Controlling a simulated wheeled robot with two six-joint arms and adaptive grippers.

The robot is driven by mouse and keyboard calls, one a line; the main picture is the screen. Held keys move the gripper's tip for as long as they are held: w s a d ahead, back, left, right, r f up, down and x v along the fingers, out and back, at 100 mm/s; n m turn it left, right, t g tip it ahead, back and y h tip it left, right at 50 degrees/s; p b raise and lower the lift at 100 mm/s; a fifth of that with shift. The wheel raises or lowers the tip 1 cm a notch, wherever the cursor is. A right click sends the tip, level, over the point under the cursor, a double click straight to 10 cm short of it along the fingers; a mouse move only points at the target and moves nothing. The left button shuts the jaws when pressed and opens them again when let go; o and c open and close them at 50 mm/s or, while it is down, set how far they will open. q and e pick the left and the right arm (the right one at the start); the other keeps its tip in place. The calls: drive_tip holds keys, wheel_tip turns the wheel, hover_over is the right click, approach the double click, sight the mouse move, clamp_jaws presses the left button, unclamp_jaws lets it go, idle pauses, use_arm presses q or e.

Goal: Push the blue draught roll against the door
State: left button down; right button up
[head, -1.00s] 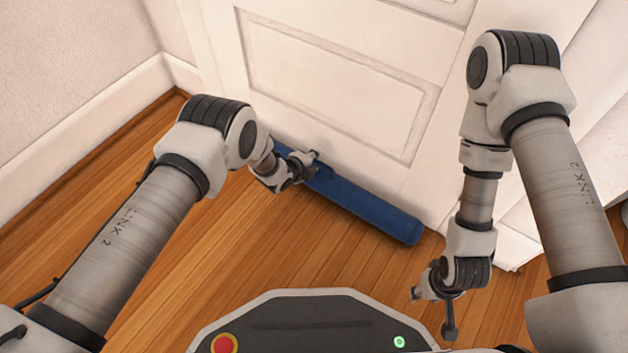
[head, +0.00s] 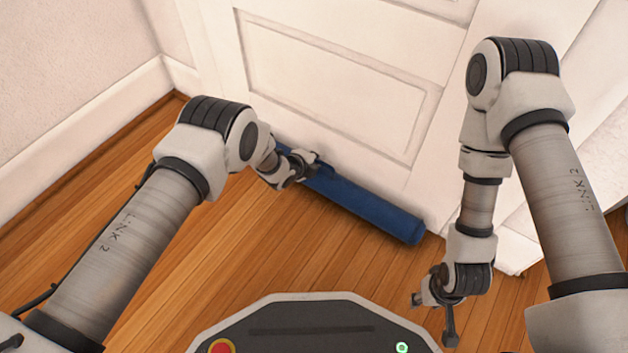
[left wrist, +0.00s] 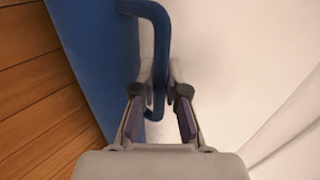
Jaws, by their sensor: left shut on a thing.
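The blue draught roll (head: 365,208) lies on the floor along the foot of the white door (head: 335,92). Its far left end is hidden behind my left arm. In the left wrist view, the roll (left wrist: 100,45) has a blue handle (left wrist: 158,35) on its door side. My left gripper (head: 308,162) is shut on this handle; its fingers (left wrist: 160,100) sit on both sides of the bar. My right gripper (head: 432,318) hangs over the floor to the right, apart from the roll; its finger opening is not clear.
A white skirting board (head: 90,118) runs along the left wall and meets the door frame. Wooden floor (head: 235,235) is bare in front of the roll. A white door frame (head: 505,245) stands right of the roll.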

use_arm(q)
drive_tip(key=shift+w, duration=0.15)
drive_tip(key=shift+w+d+b, duration=0.2)
drive_tip(key=shift+w+b, duration=0.1)
drive_tip(key=shift+b, duration=0.25)
drive_tip(key=c, duration=1.1)
unclamp_jaws()
drive_tip(key=shift+c, duration=0.2)
drive_tip(key=shift+f, duration=0.1)
